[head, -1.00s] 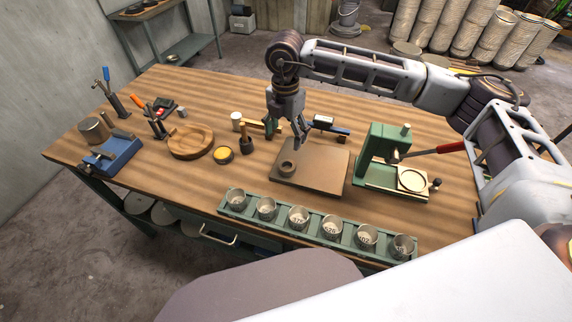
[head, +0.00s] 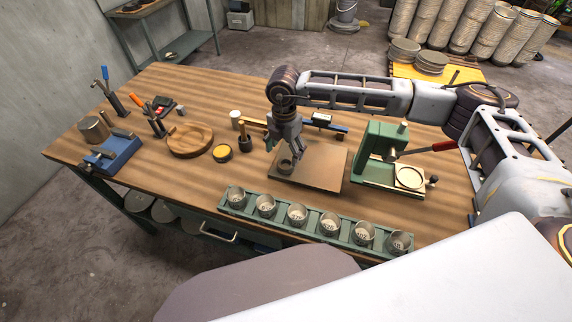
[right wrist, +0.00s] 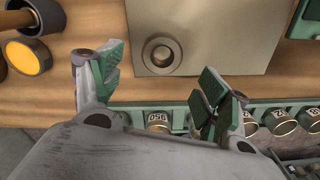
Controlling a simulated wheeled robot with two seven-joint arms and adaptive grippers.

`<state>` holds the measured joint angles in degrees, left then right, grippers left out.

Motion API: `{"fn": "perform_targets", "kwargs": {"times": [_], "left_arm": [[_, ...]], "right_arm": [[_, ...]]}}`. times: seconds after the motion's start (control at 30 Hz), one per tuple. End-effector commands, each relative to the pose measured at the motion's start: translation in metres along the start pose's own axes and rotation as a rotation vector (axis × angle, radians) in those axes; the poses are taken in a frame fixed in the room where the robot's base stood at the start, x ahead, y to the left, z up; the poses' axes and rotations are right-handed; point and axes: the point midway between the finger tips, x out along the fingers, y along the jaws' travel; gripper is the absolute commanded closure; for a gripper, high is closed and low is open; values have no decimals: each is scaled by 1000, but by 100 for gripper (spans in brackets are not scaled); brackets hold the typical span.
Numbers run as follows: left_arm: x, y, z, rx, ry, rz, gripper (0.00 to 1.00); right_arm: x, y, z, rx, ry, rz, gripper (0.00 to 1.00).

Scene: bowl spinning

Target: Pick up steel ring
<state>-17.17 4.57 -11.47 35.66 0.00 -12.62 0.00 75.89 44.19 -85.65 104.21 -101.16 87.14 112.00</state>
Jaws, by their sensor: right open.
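The steel ring (head: 285,167) is a small, thick ring lying flat on a tan-brown square board (head: 325,166) on the workbench. It also shows in the right wrist view (right wrist: 162,45), upper middle, with a dark round hole in its centre. My right gripper (head: 287,153) is open and empty just above the ring, partly covering it in the head view. In the right wrist view its green-padded fingers (right wrist: 158,76) are spread apart, one to the lower left and one to the lower right of the ring. My left gripper is not in view.
A green rack (head: 345,240) holding several numbered metal cups stands in front of the board. A green press (head: 377,160) with a red lever stands at its right. A hammer with a wooden handle (head: 244,133), a yellow-topped tin (head: 222,153) and a wooden bowl (head: 190,141) are to the left.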

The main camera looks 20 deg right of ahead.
Motion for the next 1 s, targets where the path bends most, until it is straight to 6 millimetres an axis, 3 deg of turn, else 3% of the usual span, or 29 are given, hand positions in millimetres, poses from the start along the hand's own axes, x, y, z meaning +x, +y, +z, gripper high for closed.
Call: {"fn": "perform_targets", "kwargs": {"times": [0.57,1.0], "left_arm": [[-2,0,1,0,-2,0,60],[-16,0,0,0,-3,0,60]], "right_arm": [[10,0,0,0,1,-1,24],[52,-2,6,0,0,-2,24]]}}
